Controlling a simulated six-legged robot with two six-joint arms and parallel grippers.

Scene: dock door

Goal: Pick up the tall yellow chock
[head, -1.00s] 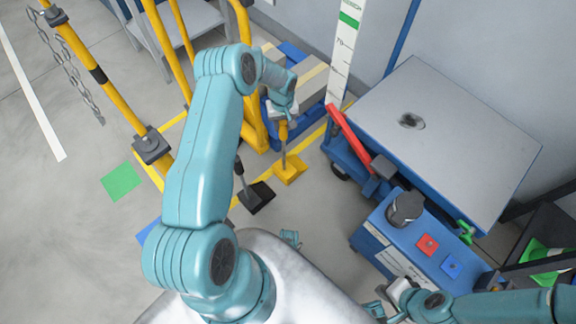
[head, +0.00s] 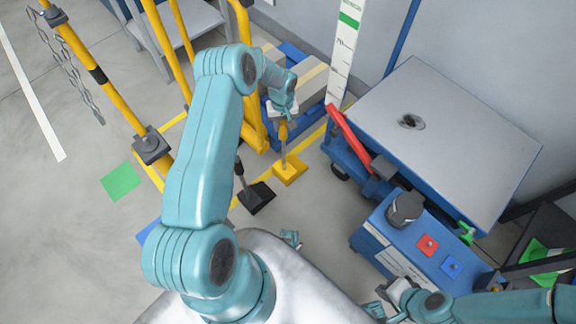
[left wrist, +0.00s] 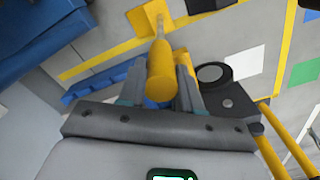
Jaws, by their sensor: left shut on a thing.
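The tall yellow chock has a yellow wedge base (head: 290,170) and an upright stem with a yellow grip. My left gripper (head: 283,116) is above the base and shut on the grip. In the left wrist view the yellow grip (left wrist: 160,80) stands between the two fingers, with the base (left wrist: 147,19) beyond it. The base appears to rest on the floor. My right gripper (head: 384,301) is low in the head view, beside the blue cart; its finger gap is unclear.
A black chock (head: 257,198) with a dark stem stands close left of the yellow one. Yellow posts (head: 245,60) and a blue pallet (head: 297,55) are behind. A blue cart (head: 415,235) and a grey-topped table (head: 450,130) are on the right.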

